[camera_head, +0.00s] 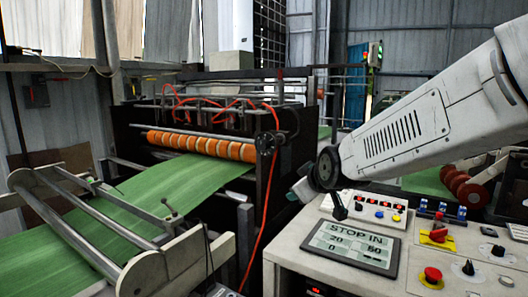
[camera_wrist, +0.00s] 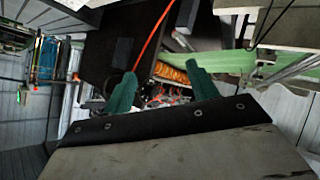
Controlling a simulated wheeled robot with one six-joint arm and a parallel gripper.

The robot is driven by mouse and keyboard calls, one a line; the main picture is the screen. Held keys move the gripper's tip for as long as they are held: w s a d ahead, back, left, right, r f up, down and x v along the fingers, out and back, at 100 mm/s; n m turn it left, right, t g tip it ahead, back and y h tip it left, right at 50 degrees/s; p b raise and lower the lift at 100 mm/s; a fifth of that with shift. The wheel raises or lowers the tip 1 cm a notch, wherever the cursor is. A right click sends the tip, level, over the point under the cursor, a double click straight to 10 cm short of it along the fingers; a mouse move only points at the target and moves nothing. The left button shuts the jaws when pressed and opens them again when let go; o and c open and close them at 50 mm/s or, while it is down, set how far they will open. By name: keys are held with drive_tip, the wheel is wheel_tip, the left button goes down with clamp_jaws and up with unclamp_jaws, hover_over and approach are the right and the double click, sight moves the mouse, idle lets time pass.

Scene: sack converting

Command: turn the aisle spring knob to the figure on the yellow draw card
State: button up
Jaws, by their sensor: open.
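My gripper (camera_wrist: 163,90) shows in the wrist view as two green fingers standing apart with nothing between them. In the head view its end (camera_head: 303,191) shows only in part below my arm's last joint, in the air left of the console. No yellow draw card can be made out in either view. Several black knobs show on the console, one at the front (camera_head: 468,268) and one farther back (camera_head: 498,250). A round dark knob or wheel (camera_head: 267,143) sits at the right end of the orange rollers. I cannot tell which is the aisle spring knob.
A cream console (camera_head: 290,262) fills the lower right. Its display (camera_head: 350,244) reads "STOP IN" with figures below. Green web (camera_head: 150,195) runs under orange rollers (camera_head: 200,145). An orange cable (camera_head: 266,215) hangs left of the console.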

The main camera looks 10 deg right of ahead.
drive_tip(key=w+a+r+n+t, duration=0.1)
drive_tip(key=w+n+t, duration=0.15)
drive_tip(key=w, duration=0.45)
drive_tip(key=w+a+n+t, duration=0.1)
drive_tip(key=w+a+t, duration=0.15)
drive_tip(key=w, duration=0.35)
drive_tip(key=n+t, duration=0.3)
drive_tip(key=t, duration=0.3)
approach(264, 149)
drive_tip(key=w, duration=0.1)
drive_tip(key=shift+r+x, duration=0.15)
drive_tip(key=shift+x, duration=1.9)
drive_tip(key=shift+r+x, duration=0.1)
drive_tip(key=shift+x, duration=1.95)
drive_tip(key=shift+s, duration=0.15)
drive_tip(key=c, duration=1)
